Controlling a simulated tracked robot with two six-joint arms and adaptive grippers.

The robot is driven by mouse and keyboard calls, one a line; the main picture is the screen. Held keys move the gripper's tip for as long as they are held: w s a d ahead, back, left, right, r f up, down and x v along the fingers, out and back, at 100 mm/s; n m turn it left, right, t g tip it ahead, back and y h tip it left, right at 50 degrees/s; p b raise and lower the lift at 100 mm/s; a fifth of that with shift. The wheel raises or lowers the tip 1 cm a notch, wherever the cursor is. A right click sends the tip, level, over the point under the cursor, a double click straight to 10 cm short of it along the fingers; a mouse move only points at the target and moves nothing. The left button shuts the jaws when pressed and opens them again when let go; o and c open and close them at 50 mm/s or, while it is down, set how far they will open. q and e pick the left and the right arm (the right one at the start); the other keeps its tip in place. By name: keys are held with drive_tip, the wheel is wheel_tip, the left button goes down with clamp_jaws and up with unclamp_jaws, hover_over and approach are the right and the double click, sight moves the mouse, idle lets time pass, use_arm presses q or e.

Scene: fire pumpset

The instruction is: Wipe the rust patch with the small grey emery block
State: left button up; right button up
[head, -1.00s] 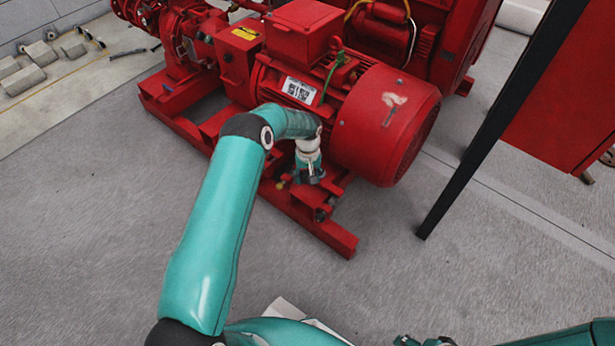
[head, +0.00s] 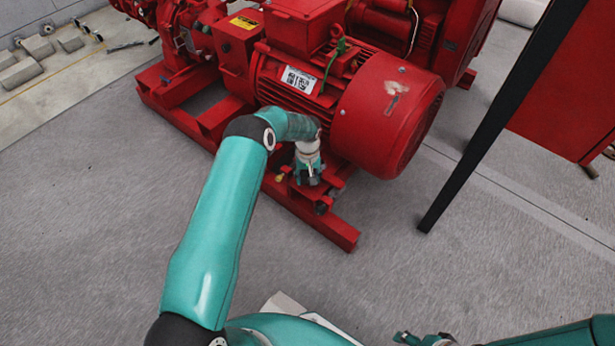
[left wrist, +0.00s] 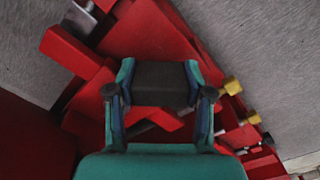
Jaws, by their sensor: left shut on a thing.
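The rust patch (head: 393,91) is a small pale and brownish mark on the upper side of the round red motor cowl (head: 375,125). My left gripper (head: 309,179) points down beside the motor's lower left, above the red base frame, apart from the patch in the picture. In the left wrist view, my left gripper (left wrist: 160,95) is shut on the dark grey emery block (left wrist: 160,82), held between both fingers. The block cannot be made out in the head view. Part of my right gripper (head: 408,339) shows at the bottom edge; its jaws are unclear.
The red base frame (head: 335,232) lies under the motor. Yellow-capped fittings (left wrist: 233,86) show near the gripper in the left wrist view. A black post (head: 490,130) and a red cabinet (head: 565,95) stand at the right.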

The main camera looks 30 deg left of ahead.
use_arm(q)
drive_tip(key=shift+f+b, duration=0.95)
drive_tip(key=shift+f, duration=0.05)
drive_tip(key=shift+d, duration=0.1)
drive_tip(key=shift+s+d+r+p, duration=0.15)
drive_tip(key=shift+d+p, duration=0.25)
drive_tip(key=shift+d, duration=1.5)
drive_tip(key=shift+f+b, duration=0.2)
drive_tip(key=shift+b, duration=0.15)
drive_tip(key=shift+a+f+b, duration=0.2)
drive_tip(key=shift+a+b, duration=0.75)
drive_tip(key=shift+a, duration=1.05)
drive_tip(key=shift+c, duration=0.5)
drive_tip(key=shift+a, duration=0.1)
drive_tip(key=shift+r, duration=0.15)
